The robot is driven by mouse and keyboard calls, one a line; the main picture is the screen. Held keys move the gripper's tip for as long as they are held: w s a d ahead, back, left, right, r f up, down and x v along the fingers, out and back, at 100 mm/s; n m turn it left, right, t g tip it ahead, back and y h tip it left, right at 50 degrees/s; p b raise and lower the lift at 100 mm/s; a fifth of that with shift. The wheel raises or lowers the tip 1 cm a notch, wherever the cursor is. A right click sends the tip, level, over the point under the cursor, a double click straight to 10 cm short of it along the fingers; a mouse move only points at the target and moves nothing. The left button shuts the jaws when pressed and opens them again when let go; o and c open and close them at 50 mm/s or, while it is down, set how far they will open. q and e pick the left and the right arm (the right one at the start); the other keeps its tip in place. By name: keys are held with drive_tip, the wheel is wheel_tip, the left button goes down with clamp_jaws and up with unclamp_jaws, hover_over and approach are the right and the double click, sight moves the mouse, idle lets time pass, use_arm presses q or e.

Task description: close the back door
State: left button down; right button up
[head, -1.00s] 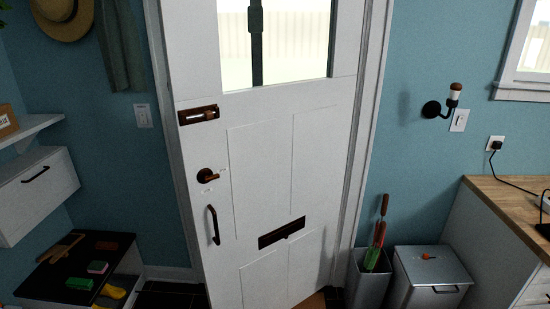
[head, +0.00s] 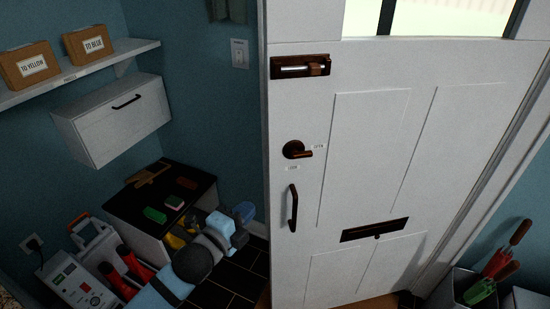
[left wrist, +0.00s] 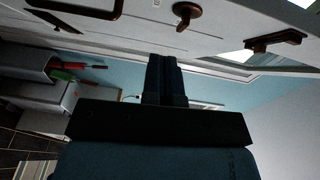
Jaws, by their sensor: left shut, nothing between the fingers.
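The white back door (head: 375,130) fills the right half of the head view. I cannot tell how wide any gap to the frame is. My left gripper (head: 245,212) is shut and empty, left of the pull handle and apart from it. My right gripper is not in view.
A low black-topped bench (head: 165,200) with brushes stands left of the door, close to my left arm. Above it are a white cabinet (head: 115,120) and a shelf (head: 85,68) with boxes. A grey bin (head: 455,285) stands at the lower right.

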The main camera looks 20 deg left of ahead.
use_arm(q)
drive_tip(key=w, duration=0.1)
drive_tip(key=p, duration=0.2)
approach(275, 165)
drive_tip(key=w+d, duration=0.3)
drive_tip(key=shift+w+a+r+m+p, duration=0.15)
drive_tip(key=shift+w+a+p, duration=0.15)
drive_tip(key=shift+w, duration=0.25)
drive_tip(key=shift+w+a+f+m+p, duration=0.15)
drive_tip(key=shift+w+a+p, duration=0.1)
drive_tip(key=shift+w, duration=0.35)
drive_tip(key=shift+w+a, duration=0.45)
drive_tip(key=shift+w, duration=0.1)
